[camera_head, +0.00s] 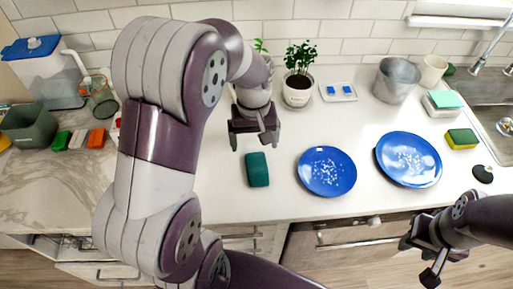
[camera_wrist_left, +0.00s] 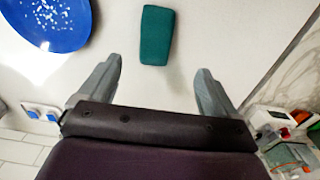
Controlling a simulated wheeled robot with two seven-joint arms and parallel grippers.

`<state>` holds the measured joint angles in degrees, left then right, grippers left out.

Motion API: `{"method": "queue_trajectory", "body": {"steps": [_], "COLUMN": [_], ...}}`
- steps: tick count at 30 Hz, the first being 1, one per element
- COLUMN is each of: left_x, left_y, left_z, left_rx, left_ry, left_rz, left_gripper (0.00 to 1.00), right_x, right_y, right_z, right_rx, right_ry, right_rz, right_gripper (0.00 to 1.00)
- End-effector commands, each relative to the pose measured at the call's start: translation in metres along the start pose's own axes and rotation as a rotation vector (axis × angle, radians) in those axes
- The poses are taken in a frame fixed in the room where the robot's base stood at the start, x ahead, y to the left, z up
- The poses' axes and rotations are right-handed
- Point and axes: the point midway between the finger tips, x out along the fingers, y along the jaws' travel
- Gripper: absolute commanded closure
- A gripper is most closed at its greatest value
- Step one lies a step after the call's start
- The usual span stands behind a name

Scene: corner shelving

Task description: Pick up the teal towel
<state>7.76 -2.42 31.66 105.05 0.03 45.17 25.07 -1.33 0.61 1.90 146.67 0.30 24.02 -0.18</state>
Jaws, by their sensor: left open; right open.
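The teal towel (camera_head: 257,169) is a small folded block lying on the white counter, left of the blue plates. It also shows in the left wrist view (camera_wrist_left: 157,35), ahead of the fingers and roughly in line with the gap between them. My left gripper (camera_head: 254,140) is open and empty above the counter, just behind the towel in the head view. Its two spread fingers show in the left wrist view (camera_wrist_left: 155,88), apart from the towel. My right gripper (camera_head: 420,262) is open and empty at the lower right, in front of the counter edge.
Two blue plates (camera_head: 327,189) (camera_head: 409,177) with white crumbs lie right of the towel. A potted plant (camera_head: 298,88) and a small tray (camera_head: 338,92) stand behind. A yellow-green sponge (camera_head: 461,139) lies near the sink. Bare counter surrounds the towel.

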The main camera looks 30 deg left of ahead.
Motion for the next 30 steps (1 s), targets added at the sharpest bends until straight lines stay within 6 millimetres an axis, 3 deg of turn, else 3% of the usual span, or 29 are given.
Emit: {"method": "queue_trajectory", "body": {"steps": [2, 9, 14, 21, 29, 30], "left_x": [0.003, 0.057, 0.075, 0.117, 0.123, 0.123], "left_y": [-0.002, -0.002, -0.002, -0.001, 0.000, 0.000], "left_z": [-0.006, -0.007, -0.008, -0.013, -0.013, -0.013], "left_rx": [-0.047, -0.058, -0.057, -0.056, -0.055, -0.055], "left_ry": [-0.013, -0.015, -0.012, -0.012, -0.008, -0.008], "left_rz": [-0.006, -0.008, -0.007, -0.006, -0.004, -0.004], "left_gripper": [0.08, 0.08, 0.08, 0.08, 0.08, 0.18], "right_x": [-0.006, -0.009, -0.012, -0.020, -0.020, -0.020], "right_y": [0.000, 0.000, 0.000, 0.000, 0.000, 0.000], "right_z": [-0.001, -0.001, -0.001, -0.002, -0.002, -0.002], "right_rx": [0.000, 0.000, 0.000, 0.000, 0.000, 0.000], "right_ry": [-0.001, -0.001, -0.001, 0.000, -0.001, -0.001], "right_rz": [0.000, 0.000, 0.000, 0.000, 0.000, 0.000], "right_gripper": [0.57, 0.57, 0.57, 0.57, 0.57, 0.57]}}
